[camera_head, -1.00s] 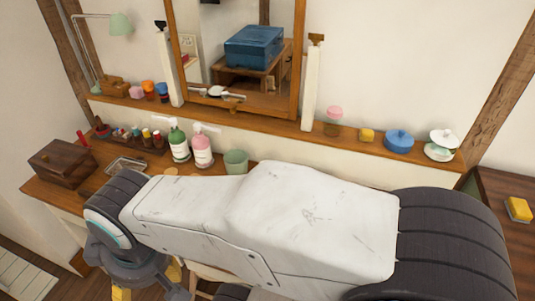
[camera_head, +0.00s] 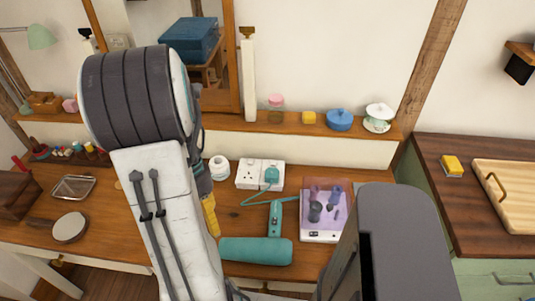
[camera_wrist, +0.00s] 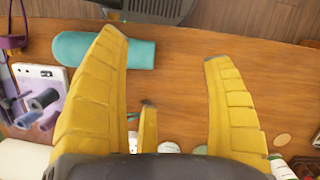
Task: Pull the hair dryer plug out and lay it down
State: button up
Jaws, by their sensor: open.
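The teal hair dryer (camera_head: 255,251) lies on the wooden dressing table, its handle toward the wall. Its teal plug (camera_head: 271,174) sits in the right part of a white double socket (camera_head: 248,174) at the back of the table. A thin teal cord loops from the plug to the handle. My gripper (camera_head: 211,215) is left of the dryer and the socket, apart from both, partly hidden by my arm. In the wrist view my gripper (camera_wrist: 165,48) has its yellow fingers spread and empty above the table, and the dryer (camera_wrist: 140,51) shows beyond the left finger.
A clear-topped case of dryer nozzles (camera_head: 326,208) stands right of the dryer. A white round container (camera_head: 219,168) is left of the socket. A hand mirror (camera_head: 70,227) and a wire tray (camera_head: 73,187) lie further left. Bare wood shows in the wrist view's middle.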

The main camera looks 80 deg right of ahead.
aim_at(272, 173)
jog(key=s+d+f+m, duration=0.1)
jog(key=s+d+f, duration=0.2)
jog(key=d, duration=0.3)
jog(key=s+d+f+m, duration=0.2)
jog(key=s+d+f, duration=0.2)
jog(key=s+d, duration=0.1)
jog(key=s+d+f+m+t+p, duration=0.1)
jog(key=s+d+f+m, duration=0.1)
jog(key=s+d+f, duration=0.2)
jog(key=shift+s+d, duration=0.1)
jog(key=shift+d, duration=1.55)
jog(key=d+r, duration=0.1)
jog(key=d, duration=0.2)
jog(key=d+r+h, duration=0.1)
jog(key=d, duration=0.3)
jog(key=d+r+h, duration=0.1)
jog(key=d+r, duration=0.1)
jog(key=d, duration=0.2)
jog(key=shift+s, duration=0.1)
jog(key=shift+n, duration=0.3)
jog(key=shift+f, duration=0.3)
jog(key=shift+f+p, duration=0.5)
jog(key=shift+f, duration=2.8)
